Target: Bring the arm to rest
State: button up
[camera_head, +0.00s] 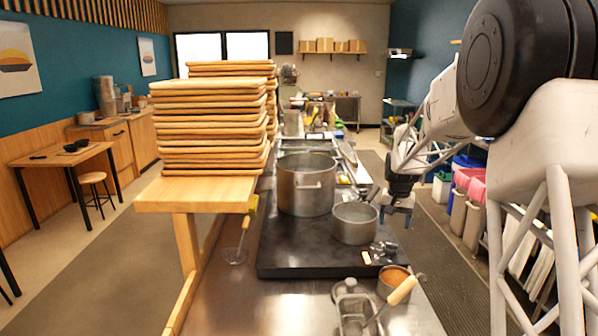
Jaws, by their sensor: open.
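My arm comes in from the right of the head view. It reaches down beside the counter's right edge. My gripper (396,213) hangs at its end, pointing down, just right of the small pot (355,223). It is small and dark in this view, but its fingers look apart, with nothing seen between them. It appears clear of the pot, though the exact gap cannot be told.
A large steel pot (306,186) stands with the small pot on a black cooktop (290,261). In front are metal containers (354,314) and a wooden-handled utensil (401,291). Stacked wooden boards (212,125) stand left. Bins (466,205) line the right; the floor strip beside the counter looks clear.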

jog(key=s+a+r+n, duration=0.1)
jog(key=s+a+r, duration=0.25)
jog(key=s, duration=0.45)
jog(key=s+a+r+t, duration=0.15)
jog(key=s+r, duration=0.25)
jog(key=s, duration=0.5)
jog(key=s+a+r+n, duration=0.1)
jog(key=s+a+r, duration=0.3)
jog(key=s, duration=0.4)
jog(key=s+a+f+n, duration=0.1)
jog(key=s+a, duration=0.1)
jog(key=s, duration=1.1)
jog(key=s+a+f+n, duration=0.1)
jog(key=s+a+f, duration=0.1)
jog(key=s, duration=1.1)
jog(key=shift+a+t, duration=0.2)
jog(key=shift+t, duration=0.25)
